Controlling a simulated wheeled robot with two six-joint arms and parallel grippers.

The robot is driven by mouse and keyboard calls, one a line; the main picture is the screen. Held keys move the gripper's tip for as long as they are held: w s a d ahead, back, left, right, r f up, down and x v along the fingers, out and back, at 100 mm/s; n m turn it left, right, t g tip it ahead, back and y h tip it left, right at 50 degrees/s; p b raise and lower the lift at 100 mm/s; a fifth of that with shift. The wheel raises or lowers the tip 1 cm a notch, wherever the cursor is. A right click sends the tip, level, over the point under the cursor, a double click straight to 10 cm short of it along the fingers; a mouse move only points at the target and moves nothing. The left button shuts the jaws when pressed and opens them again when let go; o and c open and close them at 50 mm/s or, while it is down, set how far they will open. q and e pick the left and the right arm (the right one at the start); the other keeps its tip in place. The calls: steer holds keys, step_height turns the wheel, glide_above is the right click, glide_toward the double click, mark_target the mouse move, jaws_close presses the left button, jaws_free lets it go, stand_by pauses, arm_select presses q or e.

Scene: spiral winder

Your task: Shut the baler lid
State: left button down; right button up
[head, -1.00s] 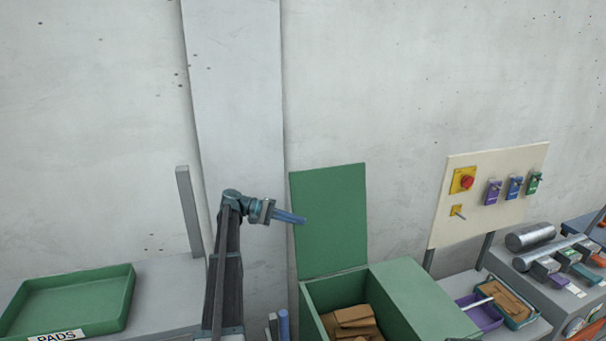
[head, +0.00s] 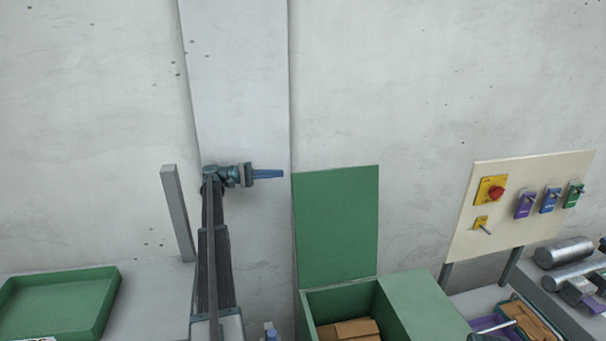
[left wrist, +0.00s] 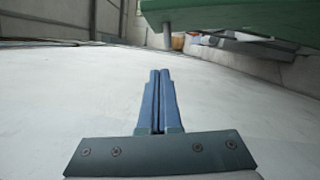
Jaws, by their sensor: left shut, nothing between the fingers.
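The green baler lid (head: 337,222) stands open and upright at the back of the green baler box (head: 425,308) in the head view. Brown cardboard (head: 348,330) lies inside the open box. My left gripper (head: 282,174) is shut and empty, level with the lid's top left corner and just left of it, pointing right. Whether it touches the lid I cannot tell; a small gap seems to show. In the left wrist view the shut blue fingers (left wrist: 159,78) point at the pale wall, with a green surface (left wrist: 225,20) at the upper right. My right gripper is not in view.
A green tray (head: 60,305) rests on the grey bench at left, by a grey post (head: 178,213). A cream panel (head: 520,205) with a red button and coloured switches stands at right. A purple tray (head: 488,324) and metal rolls (head: 565,253) lie below it.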

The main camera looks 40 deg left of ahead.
mark_target(307, 175)
arm_select(q)
steer(key=w+d, duration=0.1)
steer(key=d, duration=0.2)
steer(key=w+d+r+p, duration=0.1)
steer(key=d, duration=0.2)
steer(key=w+d, duration=0.2)
steer(key=d, duration=0.2)
steer(key=shift+d+r, duration=0.1)
steer(key=shift+r, duration=0.05)
steer(key=shift+s+d+r, duration=0.1)
steer(key=shift+s+d, duration=0.25)
steer(key=shift+d, duration=0.05)
steer(key=shift+d+p, duration=0.1)
steer(key=shift+p, duration=0.25)
